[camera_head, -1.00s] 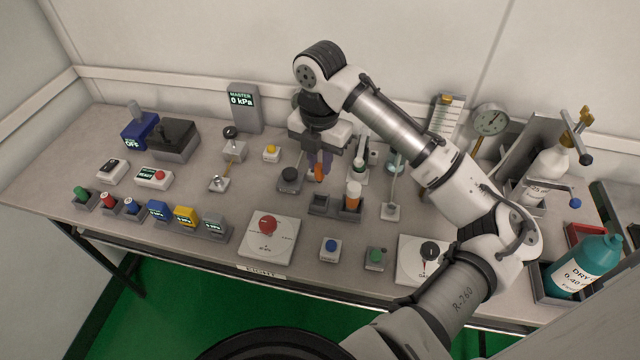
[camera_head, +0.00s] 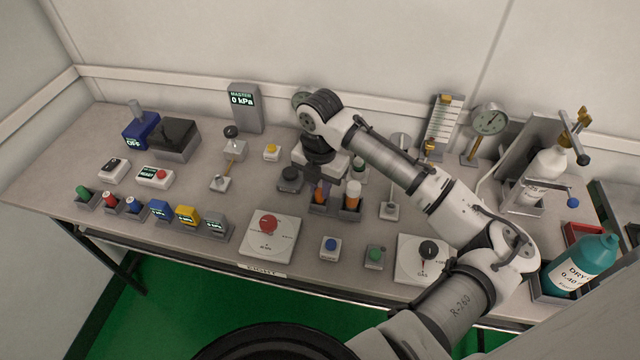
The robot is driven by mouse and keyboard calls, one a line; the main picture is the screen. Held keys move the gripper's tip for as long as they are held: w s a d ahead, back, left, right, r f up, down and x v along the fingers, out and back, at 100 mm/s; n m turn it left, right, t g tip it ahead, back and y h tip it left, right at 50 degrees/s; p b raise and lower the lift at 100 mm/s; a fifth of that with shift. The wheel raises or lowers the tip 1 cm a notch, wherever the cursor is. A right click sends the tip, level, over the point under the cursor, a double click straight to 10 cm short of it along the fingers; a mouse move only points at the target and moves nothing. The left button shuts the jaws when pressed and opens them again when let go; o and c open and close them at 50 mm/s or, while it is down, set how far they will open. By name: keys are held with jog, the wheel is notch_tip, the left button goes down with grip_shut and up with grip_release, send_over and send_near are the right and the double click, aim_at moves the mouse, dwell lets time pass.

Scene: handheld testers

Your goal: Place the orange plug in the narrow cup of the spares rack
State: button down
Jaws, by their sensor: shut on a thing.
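My gripper (camera_head: 322,184) is shut on the orange plug (camera_head: 320,195), which is partly hidden by the dark fingers. The plug is upright at the left cup of a small grey two-cup rack (camera_head: 335,211), which I take as the spares rack. Its lower end appears at or inside that cup; I cannot tell how deep. The right cup holds an orange container with a white cap (camera_head: 352,194). Which cup is narrower is not clear from this view.
A dark round knob (camera_head: 289,179) stands close left of the gripper. A lever on a base (camera_head: 390,209) stands right of the rack. A red-button panel (camera_head: 268,228) and blue button (camera_head: 330,247) lie in front. Small holders with coloured plugs (camera_head: 108,203) are far left.

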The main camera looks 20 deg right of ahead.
jog(key=c, duration=1.3)
grip_release()
jog(key=shift+f, duration=0.1)
